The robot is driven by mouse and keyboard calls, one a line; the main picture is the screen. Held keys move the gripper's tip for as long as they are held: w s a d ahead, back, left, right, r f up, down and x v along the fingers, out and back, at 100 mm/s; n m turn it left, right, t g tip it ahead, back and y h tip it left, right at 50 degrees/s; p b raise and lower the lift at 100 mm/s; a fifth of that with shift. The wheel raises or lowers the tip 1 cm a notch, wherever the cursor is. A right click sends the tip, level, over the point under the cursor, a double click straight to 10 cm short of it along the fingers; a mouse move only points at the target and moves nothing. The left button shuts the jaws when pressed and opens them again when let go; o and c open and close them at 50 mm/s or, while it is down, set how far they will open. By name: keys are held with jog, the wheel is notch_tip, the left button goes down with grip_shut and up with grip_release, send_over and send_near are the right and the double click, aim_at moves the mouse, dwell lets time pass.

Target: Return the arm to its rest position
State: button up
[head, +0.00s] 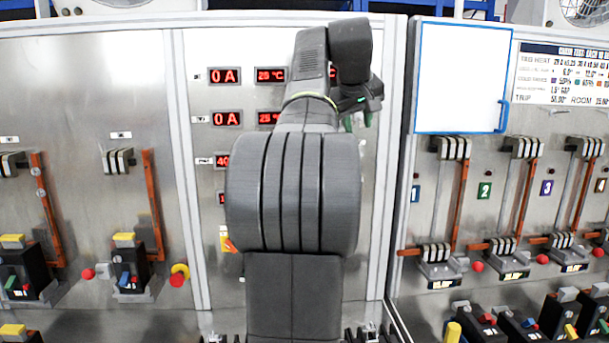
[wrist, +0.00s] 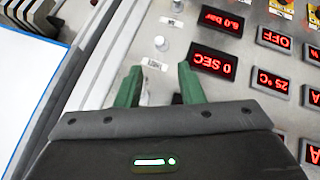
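My arm rises through the middle of the head view, with its wrist bent over at the top. My gripper (head: 358,118) hangs in front of the central panel, its green fingertips partly hidden by the wrist. In the wrist view my gripper (wrist: 158,82) has its two green fingers spread apart with nothing held between them. A small white label (wrist: 152,67) and a white round button (wrist: 160,43) on the panel show beyond the gap. I cannot tell whether the fingertips touch the panel.
Red digital displays (head: 224,76) line the central panel, partly hidden by my arm. A blue-framed whiteboard (head: 462,80) is to the right. Breakers with orange bars (head: 153,205) stand on both sides. A yellow and red emergency button (head: 178,279) is at lower left.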

jog(key=p+x, duration=0.1)
jog(key=x, duration=1)
jog(key=shift+w+f, duration=0.1)
jog(key=shift+f, duration=0.05)
